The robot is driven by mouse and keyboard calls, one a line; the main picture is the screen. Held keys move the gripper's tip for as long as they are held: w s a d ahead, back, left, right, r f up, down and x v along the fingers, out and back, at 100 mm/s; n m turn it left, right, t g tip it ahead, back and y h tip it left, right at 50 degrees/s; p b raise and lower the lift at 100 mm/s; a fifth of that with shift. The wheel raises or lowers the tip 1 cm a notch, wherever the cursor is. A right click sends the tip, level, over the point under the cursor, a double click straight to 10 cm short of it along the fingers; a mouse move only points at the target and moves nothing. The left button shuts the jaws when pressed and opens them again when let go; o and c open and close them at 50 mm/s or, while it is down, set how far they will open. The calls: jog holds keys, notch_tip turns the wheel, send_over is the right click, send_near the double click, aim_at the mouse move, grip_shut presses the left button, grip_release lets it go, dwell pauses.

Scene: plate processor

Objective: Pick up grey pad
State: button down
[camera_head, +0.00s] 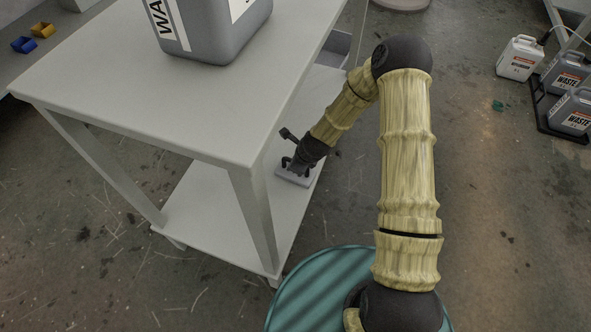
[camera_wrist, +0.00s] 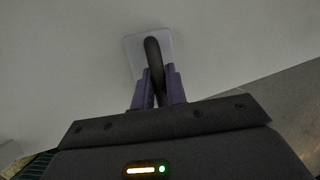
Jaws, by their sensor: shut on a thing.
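The grey pad (camera_wrist: 134,52) is a light grey rectangular plate with a dark curved handle (camera_wrist: 153,55) on top. It lies on or just above the lower shelf of the white table (camera_head: 200,222); I cannot tell which. In the head view the pad (camera_head: 284,177) shows under my gripper (camera_head: 293,166), near the shelf's right edge. In the wrist view my gripper (camera_wrist: 158,92) has its two purple-grey fingers closed on either side of the handle. The near end of the handle is partly hidden between the fingers.
The white tabletop (camera_head: 130,90) is above and left of my arm, carrying a large grey waste canister (camera_head: 213,30). A table leg (camera_head: 252,215) stands near my gripper. A grey bin (camera_head: 336,48) sits farther back on the shelf. Waste jugs (camera_head: 520,58) stand at the right.

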notch_tip(320, 180, up, 10)
jog(key=p, duration=0.5)
dwell(0.6)
jog(key=s+d+r+n+g+p, duration=0.1)
jog(key=d+r+n+g+p, duration=0.2)
jog(key=d+r+n, duration=0.3)
jog(key=s+d+r+n+g+p, duration=0.1)
jog(key=d+r+n+g+p, duration=0.3)
jog(key=d+n, duration=0.5)
notch_tip(320, 180, up, 2)
jog(key=n+g, duration=0.1)
jog(key=n, duration=0.6)
jog(key=shift+d+h, duration=0.3)
jog(key=shift+h, duration=0.1)
